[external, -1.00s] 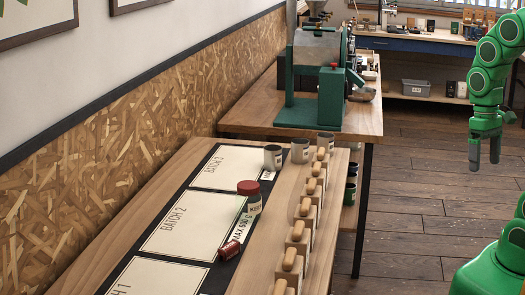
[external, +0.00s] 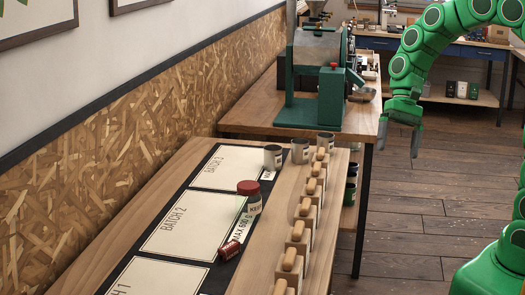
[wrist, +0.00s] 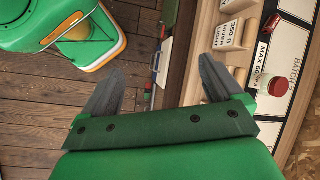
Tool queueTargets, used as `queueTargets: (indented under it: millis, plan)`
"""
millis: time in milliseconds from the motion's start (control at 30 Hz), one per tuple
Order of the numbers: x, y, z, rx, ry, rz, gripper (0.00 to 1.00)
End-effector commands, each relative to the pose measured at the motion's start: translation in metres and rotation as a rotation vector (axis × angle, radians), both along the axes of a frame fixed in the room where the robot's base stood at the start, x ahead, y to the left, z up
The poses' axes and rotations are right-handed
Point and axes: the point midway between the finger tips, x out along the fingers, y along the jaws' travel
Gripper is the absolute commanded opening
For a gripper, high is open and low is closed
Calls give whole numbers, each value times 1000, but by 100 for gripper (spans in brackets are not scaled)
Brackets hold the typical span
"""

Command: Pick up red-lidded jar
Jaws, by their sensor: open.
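The red-lidded jar (external: 249,196) stands upright on the dark edge of the batch board, beside the Batch 2 panel. Its red lid (wrist: 278,86) also shows at the right of the wrist view. A red can-like object (external: 230,250) lies on its side in front of the jar. My gripper (external: 399,142) is open and empty, pointing down to the right of the tables and well apart from the jar. In the wrist view the two fingers (wrist: 160,82) are spread, with floor and the table edge beyond them.
Several wooden-handled blocks (external: 297,233) line the table's right edge, between my gripper and the jar. Grey cups (external: 300,150) stand at the row's far end. A green roasting machine (external: 318,80) stands on the table behind. The batch panels (external: 190,222) are bare.

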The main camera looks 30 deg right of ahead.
Motion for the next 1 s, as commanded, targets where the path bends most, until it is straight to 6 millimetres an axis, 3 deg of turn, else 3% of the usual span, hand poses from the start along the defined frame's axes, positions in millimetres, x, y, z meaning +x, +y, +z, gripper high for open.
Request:
queueTargets:
  millis: [633,1000]
  plan:
    - [114,98,-24,169,225,-240,94]
    - [174,149,-52,246,372,-370,94]
